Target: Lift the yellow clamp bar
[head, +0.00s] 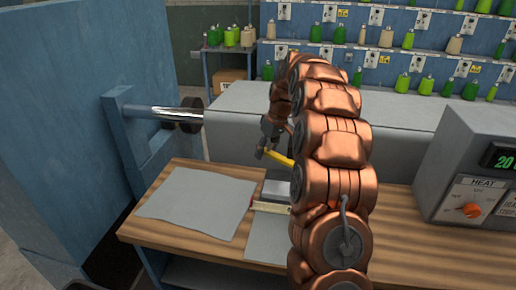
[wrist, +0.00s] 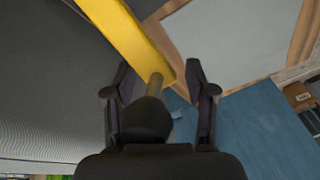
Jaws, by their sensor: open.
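The yellow clamp bar (head: 278,159) shows in the head view just right of my gripper (head: 263,150), with its right part hidden behind my arm. In the wrist view the yellow bar (wrist: 128,35) runs from the top left to between the open fingertips of my gripper (wrist: 158,72). A short grey stem with a black knob (wrist: 145,118) shows at the bar's near end, between the fingers. The fingers are apart, with gaps on both sides of the stem and knob. I cannot tell whether either finger touches them.
A grey sheet (head: 198,201) lies on the left of the wooden bench (head: 410,222). A grey metal block (head: 277,188) stands near the middle, partly behind my arm. A heat control box (head: 470,165) stands right; a blue panel (head: 60,120) with a metal shaft (head: 160,112) stands left.

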